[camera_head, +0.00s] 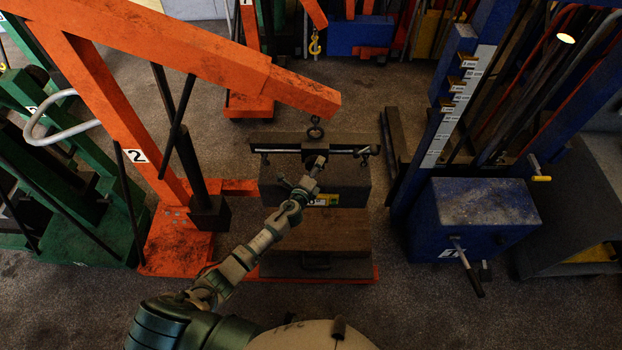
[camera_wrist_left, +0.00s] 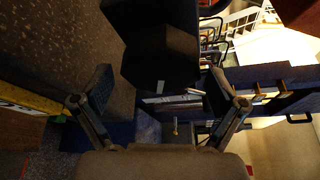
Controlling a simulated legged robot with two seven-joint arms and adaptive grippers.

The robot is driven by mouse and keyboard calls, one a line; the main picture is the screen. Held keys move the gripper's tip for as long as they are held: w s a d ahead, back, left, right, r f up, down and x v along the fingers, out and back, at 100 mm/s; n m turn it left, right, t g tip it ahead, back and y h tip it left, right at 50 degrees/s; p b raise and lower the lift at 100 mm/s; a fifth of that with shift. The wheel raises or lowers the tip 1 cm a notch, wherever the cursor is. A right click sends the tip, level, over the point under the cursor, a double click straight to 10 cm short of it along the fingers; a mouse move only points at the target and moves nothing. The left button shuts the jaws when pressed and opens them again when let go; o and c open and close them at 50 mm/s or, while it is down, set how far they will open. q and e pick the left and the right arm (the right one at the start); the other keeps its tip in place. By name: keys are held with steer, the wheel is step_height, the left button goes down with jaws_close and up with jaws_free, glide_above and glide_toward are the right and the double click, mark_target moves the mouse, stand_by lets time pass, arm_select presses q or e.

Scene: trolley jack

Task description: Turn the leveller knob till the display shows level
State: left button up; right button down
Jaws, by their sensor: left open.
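The load leveller bar (camera_head: 340,150) hangs under the hook of an orange hoist marked 2, above a dark box-shaped load (camera_head: 345,190). A small yellow-green panel (camera_head: 328,200) with dark marks, perhaps the display, shows on the load's front; its reading is too small to tell. My left gripper (camera_head: 310,177) is in front of the bar's middle and hides part of it. In the left wrist view the gripper (camera_wrist_left: 159,76) is open, with a dark blocky shape (camera_wrist_left: 152,45) beyond and between its fingers. I cannot tell whether this is the knob, or whether the fingers touch it.
The orange hoist boom (camera_head: 200,50) slopes above the leveller, with its post at the left. A green frame (camera_head: 90,215) stands farther left. A blue box (camera_head: 470,215) with a crank handle and a scaled blue column stand at the right. Grey floor lies between.

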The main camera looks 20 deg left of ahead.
arm_select(q)
steer(key=s+r, duration=0.1)
steer(key=s, duration=0.9)
steer(key=shift+a, duration=0.35)
steer(key=s+a+f+n+g+y, duration=0.1)
steer(key=s+a+f+n+g, duration=0.3)
steer(key=f, duration=0.6)
steer(key=s+f+n+g, duration=0.15)
steer(key=s+f, duration=0.35)
steer(key=f, duration=0.5)
steer(key=s+a+f+n+g+y, duration=0.1)
steer(key=s+a+f+n+g, duration=0.15)
steer(key=s+f, duration=0.45)
steer(key=s+f+n+g, duration=0.4)
steer(key=s+f+n, duration=0.2)
steer(key=s+f, duration=0.9)
steer(key=s+f+n+g, duration=0.1)
steer(key=s+f+n, duration=0.2)
steer(key=s, duration=0.7)
steer(key=s+d+f+n+g, duration=0.1)
steer(key=s+f+n+g, duration=0.1)
steer(key=s, duration=0.8)
steer(key=shift+s+f+n+g, duration=0.25)
steer(key=shift+f+n+g, duration=0.05)
steer(key=shift+f+n, duration=0.2)
steer(key=shift+w, duration=0.1)
